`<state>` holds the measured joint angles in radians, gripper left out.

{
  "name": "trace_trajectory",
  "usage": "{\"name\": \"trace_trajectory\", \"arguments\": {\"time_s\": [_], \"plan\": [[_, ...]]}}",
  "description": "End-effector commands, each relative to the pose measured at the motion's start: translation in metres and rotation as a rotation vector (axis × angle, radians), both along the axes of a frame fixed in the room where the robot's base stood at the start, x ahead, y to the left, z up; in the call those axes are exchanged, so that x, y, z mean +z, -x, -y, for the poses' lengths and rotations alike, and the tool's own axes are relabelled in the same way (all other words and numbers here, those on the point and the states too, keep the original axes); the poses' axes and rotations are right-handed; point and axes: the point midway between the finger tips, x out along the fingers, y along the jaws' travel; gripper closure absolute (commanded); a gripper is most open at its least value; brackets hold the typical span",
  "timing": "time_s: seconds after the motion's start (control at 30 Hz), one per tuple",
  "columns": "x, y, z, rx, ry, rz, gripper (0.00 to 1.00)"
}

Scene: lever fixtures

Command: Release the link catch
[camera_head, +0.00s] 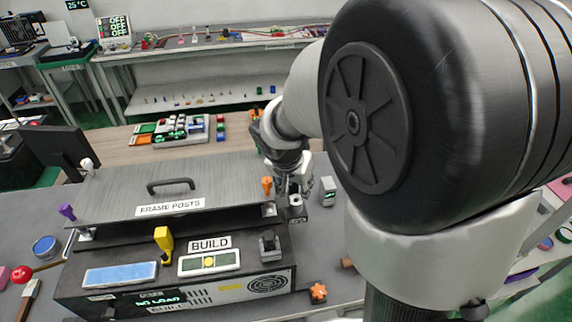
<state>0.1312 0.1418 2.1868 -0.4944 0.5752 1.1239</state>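A dark fixture box (190,298) stands on the grey table, with a raised grey plate (120,190) labelled FRAME POSTS above it. The plate has a black handle (171,185). A purple lever (67,211) is at the plate's left end and an orange lever (267,184) at its right. A yellow lever (164,241) stands upright on the box, and a grey bracket (270,247) sits at its right. I cannot tell which part is the link catch. My gripper (295,190) points down just right of the orange lever, over a small dark block (297,212); its fingers are too small to read.
A grey block (328,191) stands right of my gripper. An orange star knob (318,292) lies at the box's front right. A red ball (22,274) is at the left. A parts tray (180,131) sits behind. My arm hides much of the right side.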

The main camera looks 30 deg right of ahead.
Motion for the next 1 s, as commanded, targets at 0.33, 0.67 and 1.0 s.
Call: {"name": "trace_trajectory", "arguments": {"time_s": [0.33,0.67,1.0], "plan": [[0.076,0.015,-0.021,0.003,0.0,0.009,0.69],[0.131,0.03,-0.039,0.002,-0.001,0.007,0.69],[0.151,0.036,-0.046,0.001,0.0,0.003,0.69]]}}
